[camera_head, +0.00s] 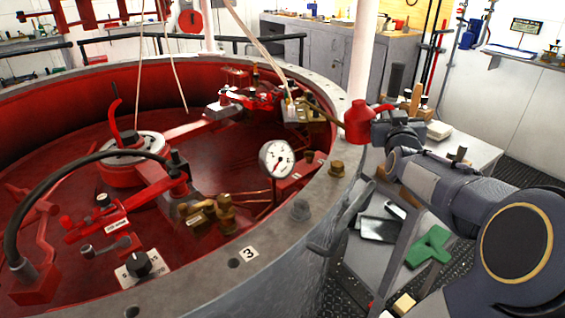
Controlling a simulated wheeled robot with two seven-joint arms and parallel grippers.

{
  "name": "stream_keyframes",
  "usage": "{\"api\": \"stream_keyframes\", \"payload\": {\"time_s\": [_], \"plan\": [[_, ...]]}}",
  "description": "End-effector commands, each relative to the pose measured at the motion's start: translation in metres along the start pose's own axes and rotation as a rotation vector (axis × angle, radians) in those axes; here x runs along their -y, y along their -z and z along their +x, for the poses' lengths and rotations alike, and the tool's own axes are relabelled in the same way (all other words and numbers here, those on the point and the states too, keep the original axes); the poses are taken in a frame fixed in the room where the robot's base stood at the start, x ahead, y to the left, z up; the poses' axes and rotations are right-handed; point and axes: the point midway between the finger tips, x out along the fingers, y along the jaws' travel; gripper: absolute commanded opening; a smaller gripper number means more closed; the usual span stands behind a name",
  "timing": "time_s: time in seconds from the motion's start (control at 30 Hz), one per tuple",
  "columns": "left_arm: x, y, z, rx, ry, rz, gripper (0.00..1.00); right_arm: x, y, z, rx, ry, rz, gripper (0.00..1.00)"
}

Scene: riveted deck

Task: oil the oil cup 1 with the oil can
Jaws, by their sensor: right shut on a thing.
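The red oil can (359,124) is in my right gripper (378,118), just past the far right part of the tank's rim. Its thin brass spout points left over the rim, and its tip is close to a small pale fitting (290,108) inside the tank. I cannot tell whether the tip touches it, and no number shows on it to confirm it as oil cup 1. My right gripper is shut on the can's handle side; its fingers are partly hidden. My left gripper is not in view.
The round tank's grey rim (225,262) carries a "3" label and a brass fitting (337,168). A pressure gauge (277,158) and red levers stand inside. A white post (363,50) rises behind the can. A cart (385,262) with a green part (428,247) stands below my right arm.

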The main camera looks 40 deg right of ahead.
Motion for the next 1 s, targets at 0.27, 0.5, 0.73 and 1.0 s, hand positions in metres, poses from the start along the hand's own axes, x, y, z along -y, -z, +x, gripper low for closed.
{"api": "stream_keyframes", "payload": {"time_s": [0.27,0.5,0.73,1.0], "plan": [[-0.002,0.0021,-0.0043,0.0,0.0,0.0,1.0,0.0037,0.0016,-0.0006,-0.01,0.0,-0.04,0.0],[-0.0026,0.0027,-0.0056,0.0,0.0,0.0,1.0,0.0045,0.0024,-0.0007,-0.012,0.0,-0.052,0.0],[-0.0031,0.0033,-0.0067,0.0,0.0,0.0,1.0,0.0053,0.0028,-0.0009,-0.014,0.0,-0.063,0.0],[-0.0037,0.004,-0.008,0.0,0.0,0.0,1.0,0.0063,0.0032,-0.0011,-0.017,0.0,-0.076,0.0]]}}
